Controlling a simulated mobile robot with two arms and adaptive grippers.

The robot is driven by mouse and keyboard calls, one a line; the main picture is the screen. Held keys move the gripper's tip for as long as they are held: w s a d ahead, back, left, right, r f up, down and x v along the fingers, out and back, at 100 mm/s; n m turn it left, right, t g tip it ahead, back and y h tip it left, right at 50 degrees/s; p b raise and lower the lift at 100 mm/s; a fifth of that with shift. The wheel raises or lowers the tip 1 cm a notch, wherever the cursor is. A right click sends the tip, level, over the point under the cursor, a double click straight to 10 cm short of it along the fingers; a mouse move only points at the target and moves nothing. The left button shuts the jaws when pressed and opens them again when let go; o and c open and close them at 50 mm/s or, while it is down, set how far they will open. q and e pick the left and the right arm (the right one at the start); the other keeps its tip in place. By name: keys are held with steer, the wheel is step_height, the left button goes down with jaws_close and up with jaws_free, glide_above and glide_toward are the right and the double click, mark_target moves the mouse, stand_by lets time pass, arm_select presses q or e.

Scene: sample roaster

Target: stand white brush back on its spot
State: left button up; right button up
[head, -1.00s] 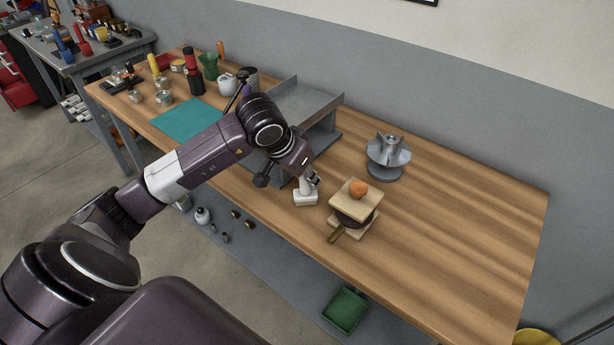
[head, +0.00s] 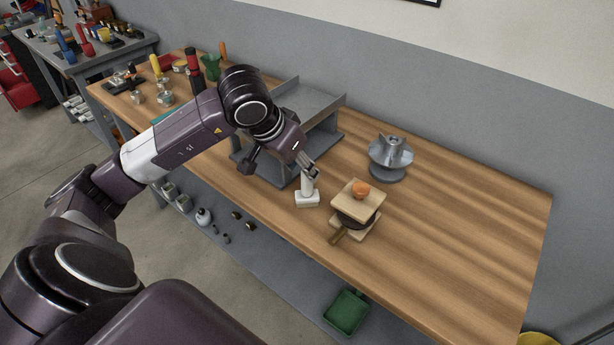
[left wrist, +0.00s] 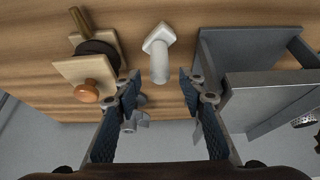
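The white brush (head: 307,198) stands upright on the wooden table, with its wide white block down and its handle up. It stands between the grey metal stand and the wooden boards. It also shows in the left wrist view (left wrist: 159,48), with its handle end pointing toward my fingers. My left gripper (head: 312,173) is at the top of the handle. In the left wrist view, the left gripper (left wrist: 160,88) is open, one finger on each side of the handle's line, with clear gaps. I cannot tell how far the handle reaches between the fingertips. My right gripper is not in view.
The grey metal stand (head: 325,102) is close beside my left gripper. On the brush's other side are stacked wooden boards (head: 368,197) with an orange-brown knob (head: 361,190). A grey finned part (head: 390,158) stands behind. The table's right end is clear.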

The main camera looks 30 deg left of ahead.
arm_select(q)
steer(key=v, duration=0.5)
steer(key=shift+s+r, duration=0.2)
steer(key=shift+r, duration=0.15)
